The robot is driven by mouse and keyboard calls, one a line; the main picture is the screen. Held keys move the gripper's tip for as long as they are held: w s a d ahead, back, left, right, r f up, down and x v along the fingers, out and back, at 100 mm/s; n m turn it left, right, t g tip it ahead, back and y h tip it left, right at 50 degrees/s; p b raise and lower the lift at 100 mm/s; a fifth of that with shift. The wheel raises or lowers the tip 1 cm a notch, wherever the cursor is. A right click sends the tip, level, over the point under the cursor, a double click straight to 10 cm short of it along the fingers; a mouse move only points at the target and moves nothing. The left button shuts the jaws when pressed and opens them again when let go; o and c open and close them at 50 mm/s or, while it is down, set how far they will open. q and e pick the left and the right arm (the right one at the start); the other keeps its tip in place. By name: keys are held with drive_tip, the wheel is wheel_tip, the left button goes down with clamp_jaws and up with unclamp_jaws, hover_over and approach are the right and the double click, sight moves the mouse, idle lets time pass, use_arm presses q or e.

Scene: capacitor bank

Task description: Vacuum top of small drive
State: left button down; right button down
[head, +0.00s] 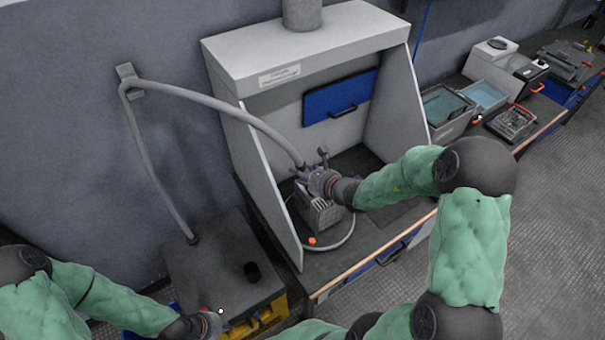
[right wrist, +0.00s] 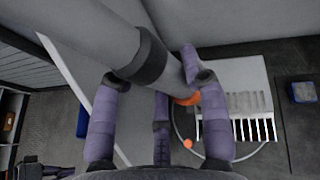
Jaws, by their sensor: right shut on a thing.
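The small drive (head: 321,216) is a grey finned box on the dark floor of the hood. In the right wrist view it is a pale housing with a row of slots (right wrist: 238,95). My right gripper (head: 311,176) is above the drive, its purple fingers (right wrist: 160,105) shut around the vacuum hose's end (right wrist: 165,62), a grey tube with a dark collar. The tube's tip is partly hidden by a finger, beside an orange part (right wrist: 187,100); contact with the drive cannot be told. My left gripper (head: 217,325) is low at the vacuum unit's front, its fingers too unclear to judge.
The grey hose (head: 215,103) hangs from a wall bracket (head: 129,80) down to the dark vacuum unit (head: 225,265). The hood's side walls (head: 385,90) flank the drive. A thin cable with an orange end (head: 312,241) loops in front. Bins (head: 445,112) stand on the right bench.

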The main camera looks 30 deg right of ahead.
drive_tip(key=shift+d, duration=0.15)
drive_tip(key=shift+w+d, duration=0.2)
drive_tip(key=shift+d, duration=1.55)
drive_tip(key=shift+w+d+p, duration=0.15)
drive_tip(key=shift+d+p, duration=0.3)
drive_tip(key=shift+d, duration=1.4)
drive_tip(key=shift+r, duration=0.1)
